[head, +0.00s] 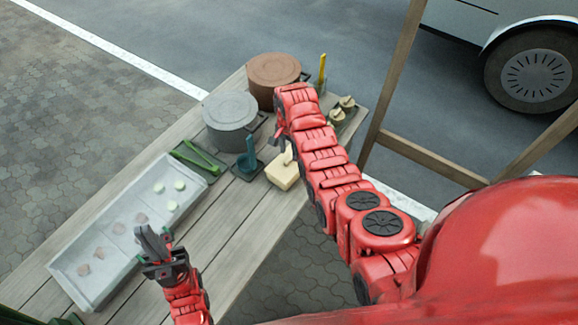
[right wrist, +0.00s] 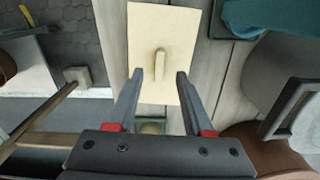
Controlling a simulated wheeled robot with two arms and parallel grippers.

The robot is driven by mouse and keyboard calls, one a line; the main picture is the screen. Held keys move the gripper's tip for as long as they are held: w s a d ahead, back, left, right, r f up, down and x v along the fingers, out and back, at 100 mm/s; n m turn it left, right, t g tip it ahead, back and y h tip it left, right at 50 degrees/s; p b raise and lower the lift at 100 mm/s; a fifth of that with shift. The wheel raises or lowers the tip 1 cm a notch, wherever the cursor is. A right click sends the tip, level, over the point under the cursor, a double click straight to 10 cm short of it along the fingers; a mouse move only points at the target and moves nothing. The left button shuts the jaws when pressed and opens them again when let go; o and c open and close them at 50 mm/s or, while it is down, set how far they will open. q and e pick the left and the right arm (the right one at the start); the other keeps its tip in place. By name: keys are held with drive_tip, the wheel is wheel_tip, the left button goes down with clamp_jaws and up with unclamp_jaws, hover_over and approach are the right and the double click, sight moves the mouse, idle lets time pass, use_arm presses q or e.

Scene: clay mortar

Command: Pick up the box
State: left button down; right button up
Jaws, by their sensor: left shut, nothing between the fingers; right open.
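The cream box (head: 283,177) with a small upright handle stands on the wooden table near its right edge. In the right wrist view the box (right wrist: 149,30) lies ahead, and its handle (right wrist: 159,65) appears between the fingertip lines. My right gripper (head: 280,145) is open and empty just above the box; in the wrist view its fingers (right wrist: 160,75) stand on either side of the handle, apart from it. The arm partly hides the gripper in the head view. My left gripper (head: 152,240) is shut and empty by the right side of the grey tray.
The long grey tray (head: 82,292) holds several pale green and pinkish pieces. A teal tool (head: 247,158) in a dark holder stands left of the box. A grey pot (head: 230,112), a brown pot (head: 273,72) and stoppered pieces (head: 340,108) stand behind. Wooden posts (head: 398,75) rise at right.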

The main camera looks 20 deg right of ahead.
sight(289, 167)
drive_tip(key=shift+f, duration=1.45)
clamp_jaws()
idle(0.5)
